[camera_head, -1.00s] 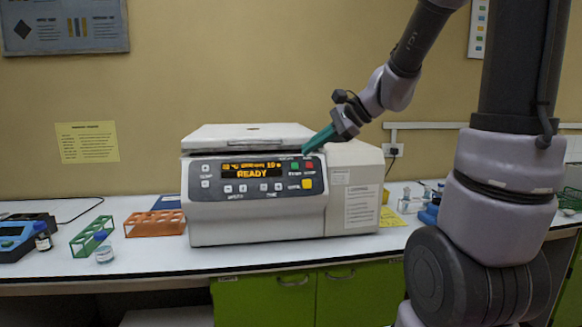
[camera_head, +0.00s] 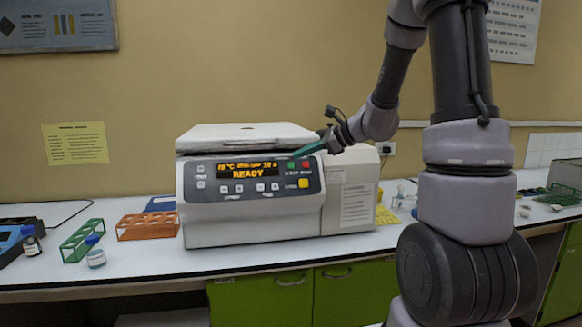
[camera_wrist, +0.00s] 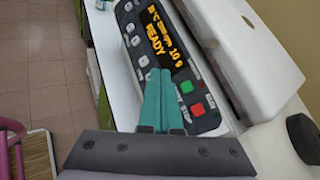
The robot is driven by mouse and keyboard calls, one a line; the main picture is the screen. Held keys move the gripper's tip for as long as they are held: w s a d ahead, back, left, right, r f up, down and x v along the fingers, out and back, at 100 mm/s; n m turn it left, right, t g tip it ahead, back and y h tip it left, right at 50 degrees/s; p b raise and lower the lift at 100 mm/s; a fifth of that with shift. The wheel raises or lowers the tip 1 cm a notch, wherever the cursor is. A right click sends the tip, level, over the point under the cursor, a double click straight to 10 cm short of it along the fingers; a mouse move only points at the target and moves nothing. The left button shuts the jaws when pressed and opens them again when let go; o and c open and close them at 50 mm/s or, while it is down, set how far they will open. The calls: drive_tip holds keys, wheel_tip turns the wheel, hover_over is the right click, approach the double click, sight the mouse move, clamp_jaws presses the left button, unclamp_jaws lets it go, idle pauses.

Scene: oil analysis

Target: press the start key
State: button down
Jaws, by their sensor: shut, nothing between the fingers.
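The start key is the green key (camera_head: 291,167) on the front panel of the white centrifuge (camera_head: 250,222). It also shows in the wrist view (camera_wrist: 186,87), beside the red key (camera_wrist: 198,109). The display (camera_head: 248,171) reads READY. My gripper (camera_head: 296,155) is shut and empty, with teal fingers slanting down to the panel's upper edge, just above the green key in the head view. In the wrist view my gripper (camera_wrist: 156,76) lies over the panel, its tips left of the green key. I cannot tell whether the tips touch the panel.
A yellow key (camera_head: 304,183) sits below the red one. An orange rack (camera_head: 148,226), a green rack (camera_head: 82,240) and a blue-capped bottle (camera_head: 95,252) stand left of the centrifuge. Green cabinets (camera_head: 262,303) are below the bench.

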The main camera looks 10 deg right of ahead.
drive_tip(key=w+f, duration=0.1)
drive_tip(key=w, duration=0.1)
drive_tip(key=w+f, duration=0.3)
drive_tip(key=w, duration=0.1)
drive_tip(key=shift+w+f, duration=0.2)
drive_tip(key=shift+w, duration=0.2)
drive_tip(key=shift+w, duration=0.1)
idle(1.7)
drive_tip(key=shift+w+f, duration=0.2)
drive_tip(key=shift+w, duration=0.05)
drive_tip(key=shift+w+f, duration=0.2)
drive_tip(key=shift+w, duration=0.1)
idle(0.7)
drive_tip(key=shift+s+r, duration=0.4)
drive_tip(key=shift+s, duration=0.25)
idle(0.3)
drive_tip(key=shift+s+r, duration=0.45)
drive_tip(key=shift+s, duration=0.25)
drive_tip(key=shift+s+r, duration=0.45)
drive_tip(key=shift+s, duration=0.25)
drive_tip(key=shift+s+r, duration=0.45)
drive_tip(key=shift+s, duration=0.25)
